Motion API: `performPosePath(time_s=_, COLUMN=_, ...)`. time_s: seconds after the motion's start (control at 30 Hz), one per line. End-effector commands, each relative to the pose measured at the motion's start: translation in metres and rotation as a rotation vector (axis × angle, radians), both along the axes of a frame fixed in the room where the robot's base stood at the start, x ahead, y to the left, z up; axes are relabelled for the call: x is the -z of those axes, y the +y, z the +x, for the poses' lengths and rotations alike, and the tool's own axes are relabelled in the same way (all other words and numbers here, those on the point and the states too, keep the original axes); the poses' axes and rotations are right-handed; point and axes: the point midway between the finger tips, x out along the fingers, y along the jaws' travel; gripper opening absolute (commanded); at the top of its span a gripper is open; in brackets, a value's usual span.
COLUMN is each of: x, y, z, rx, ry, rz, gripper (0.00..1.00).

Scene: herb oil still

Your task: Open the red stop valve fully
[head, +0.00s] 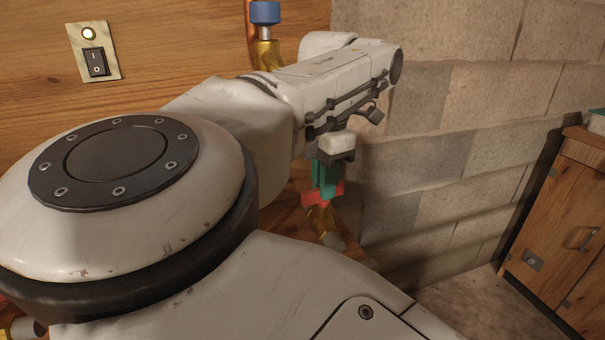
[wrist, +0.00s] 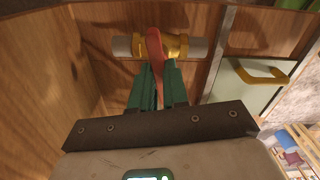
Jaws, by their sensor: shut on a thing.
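The red stop valve has a red handle (wrist: 155,48) on a brass body (wrist: 176,45) set in a grey pipe (wrist: 197,48). In the head view the red handle (head: 311,198) shows in part below my wrist, with brass (head: 320,222) under it. My gripper (wrist: 157,75) has green fingers and is shut on the red handle. In the wrist view the handle stands between the fingertips, roughly across the pipe. In the head view the green fingers (head: 325,178) hide part of the handle.
A blue-handled valve (head: 265,13) on brass sits above my arm. A rocker switch (head: 96,62) with a lit lamp is on the wooden panel. A block wall (head: 450,120) stands close on the right, with a wooden cabinet (head: 565,225) beyond. My arm hides much of the middle.

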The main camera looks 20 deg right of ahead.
Motion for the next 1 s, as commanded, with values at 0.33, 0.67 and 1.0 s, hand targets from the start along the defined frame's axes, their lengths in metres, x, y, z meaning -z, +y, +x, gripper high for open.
performPosePath(time_s=0.33, x=-0.0007, y=0.0004, z=0.0001, rx=-0.099, ry=0.000, rz=0.002, gripper=0.00)
performPosePath(time_s=0.67, x=-0.0012, y=0.0007, z=0.0003, rx=-0.374, ry=0.000, rz=0.002, gripper=0.00)
performPosePath(time_s=1.0, x=-0.0008, y=0.0007, z=0.0004, rx=-0.698, ry=-0.001, rz=0.002, gripper=0.00)
